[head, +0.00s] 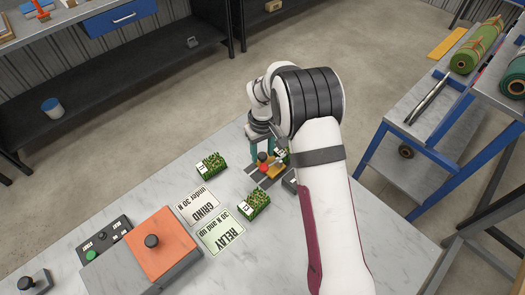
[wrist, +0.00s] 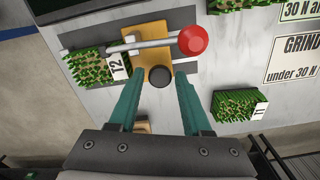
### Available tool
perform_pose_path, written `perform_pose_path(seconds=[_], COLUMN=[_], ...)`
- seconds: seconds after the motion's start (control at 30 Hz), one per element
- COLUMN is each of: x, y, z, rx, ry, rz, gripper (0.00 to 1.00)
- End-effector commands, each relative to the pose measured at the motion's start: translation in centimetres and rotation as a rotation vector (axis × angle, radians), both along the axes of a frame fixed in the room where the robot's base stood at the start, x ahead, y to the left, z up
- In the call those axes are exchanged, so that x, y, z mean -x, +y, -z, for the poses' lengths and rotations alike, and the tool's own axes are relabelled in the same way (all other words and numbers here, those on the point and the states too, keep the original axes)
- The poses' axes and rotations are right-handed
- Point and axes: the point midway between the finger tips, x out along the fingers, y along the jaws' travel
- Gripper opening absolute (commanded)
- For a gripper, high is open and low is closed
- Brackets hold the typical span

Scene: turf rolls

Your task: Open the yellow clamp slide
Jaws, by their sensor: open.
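The yellow clamp slide (wrist: 153,57) is an ochre plate with a black knob (wrist: 160,77) on its near end. A silver rod with a red ball end (wrist: 193,41) lies across it. A green turf piece marked T2 (wrist: 90,66) sits at the left of the slide, against the rod. In the head view the slide (head: 274,170) is partly hidden by my arm. My gripper (wrist: 160,75) is open, its two teal fingers either side of the black knob in the wrist view, with gaps to both. I cannot tell its height over the knob.
Turf T1 (wrist: 238,106) and another turf piece (head: 255,205) lie beside the GRIND card (head: 197,205) and RELAY card (head: 222,233). An orange pad (head: 160,243) with a black knob and a button box (head: 104,240) stand at the front left.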

Motion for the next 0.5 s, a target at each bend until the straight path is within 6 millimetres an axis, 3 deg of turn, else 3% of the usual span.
perform_pose_path(seconds=[0.23,0.5], x=[0.00,-0.01], y=[0.00,-0.01], z=[0.05,0.02], rx=[0.000,0.000], ry=[0.000,0.000], rz=[0.000,0.000], gripper=[0.47,0.00])
